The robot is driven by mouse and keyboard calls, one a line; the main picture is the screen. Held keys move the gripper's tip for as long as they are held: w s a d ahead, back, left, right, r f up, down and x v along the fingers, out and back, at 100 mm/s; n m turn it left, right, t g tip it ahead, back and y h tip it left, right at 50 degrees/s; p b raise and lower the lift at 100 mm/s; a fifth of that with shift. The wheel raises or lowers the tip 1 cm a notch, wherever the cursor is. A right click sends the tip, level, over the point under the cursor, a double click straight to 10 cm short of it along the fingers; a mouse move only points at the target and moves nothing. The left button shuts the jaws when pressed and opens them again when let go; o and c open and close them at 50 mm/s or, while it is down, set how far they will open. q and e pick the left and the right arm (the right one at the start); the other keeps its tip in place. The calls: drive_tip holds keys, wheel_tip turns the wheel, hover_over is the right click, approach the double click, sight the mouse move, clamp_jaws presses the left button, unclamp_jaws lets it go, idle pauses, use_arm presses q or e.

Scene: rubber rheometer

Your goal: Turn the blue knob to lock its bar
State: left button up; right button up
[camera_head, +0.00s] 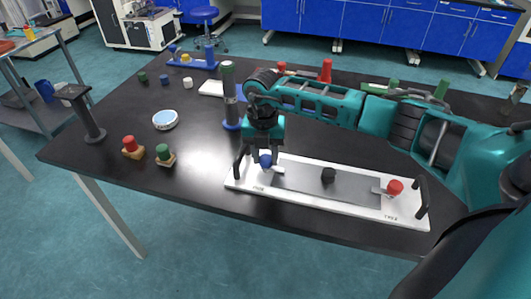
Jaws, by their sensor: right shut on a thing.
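The blue knob (265,159) sits at the left end of a white plate (334,205) that lies near the front edge of the black table. A pale bar (278,170) shows just right of the knob; how it is turned is hard to tell. My right gripper (264,150) comes down from above and is shut on the blue knob, covering its upper part. A red knob (395,187) with its own pale bar is at the right end of the plate. My left gripper is not in view.
The plate has a black handle at each end and a small black block (328,175) in its middle. A red-topped piece (129,143) and a green-topped piece (163,152) stand to the left. A green-topped post (228,85) stands behind the plate.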

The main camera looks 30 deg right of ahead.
sight(263, 158)
idle(0.3)
drive_tip(key=o, duration=1)
drive_tip(key=shift+o, duration=0.2)
wheel_tip(263, 158, up, 13)
drive_tip(key=shift+w+a, duration=0.2)
